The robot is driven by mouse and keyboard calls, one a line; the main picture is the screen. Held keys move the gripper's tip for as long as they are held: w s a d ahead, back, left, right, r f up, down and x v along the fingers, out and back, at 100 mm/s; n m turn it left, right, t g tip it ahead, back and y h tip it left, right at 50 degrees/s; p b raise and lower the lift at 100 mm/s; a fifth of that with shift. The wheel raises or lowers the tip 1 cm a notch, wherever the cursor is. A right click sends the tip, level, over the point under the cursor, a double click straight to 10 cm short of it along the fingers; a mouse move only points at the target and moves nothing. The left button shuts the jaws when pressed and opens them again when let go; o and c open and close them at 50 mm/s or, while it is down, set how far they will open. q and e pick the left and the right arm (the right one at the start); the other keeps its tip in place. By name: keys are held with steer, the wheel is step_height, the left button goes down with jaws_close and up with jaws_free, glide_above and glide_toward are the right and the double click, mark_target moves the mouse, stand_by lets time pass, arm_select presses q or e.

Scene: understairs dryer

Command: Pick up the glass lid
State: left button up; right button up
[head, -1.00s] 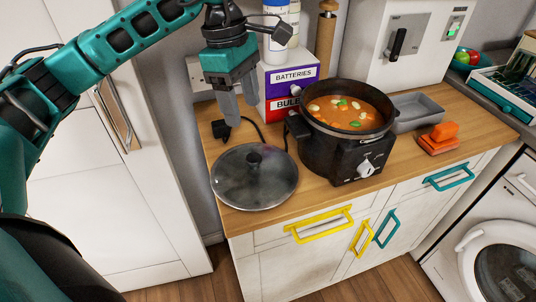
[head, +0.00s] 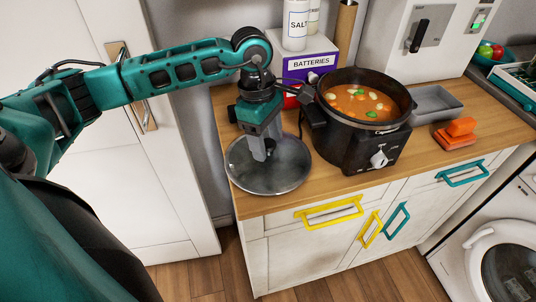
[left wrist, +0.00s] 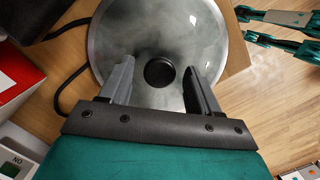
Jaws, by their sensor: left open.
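The glass lid (head: 268,178) lies flat on the wooden countertop, left of the black slow cooker (head: 345,143). It is round and smoky with a dark round knob. My left gripper (head: 265,153) points down over the lid's middle. In the left wrist view the open fingers of my left gripper (left wrist: 160,88) stand on either side of the black knob (left wrist: 159,72), with a gap to each finger. The lid (left wrist: 130,35) fills the top middle of that view. In the head view the gripper hides the knob. My right gripper is not seen in the head view.
The slow cooker holds orange soup. Behind the lid stands a purple batteries box (head: 308,64) with a salt container (head: 296,25) on it. A grey tray (head: 436,104) and orange sponges (head: 456,133) lie right of the cooker. A black cable (left wrist: 66,88) runs beside the lid.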

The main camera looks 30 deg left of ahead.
arm_select(q)
steer(key=shift+f, duration=0.2)
jaws_close()
stand_by(0.5)
steer(key=shift+r, duration=0.1)
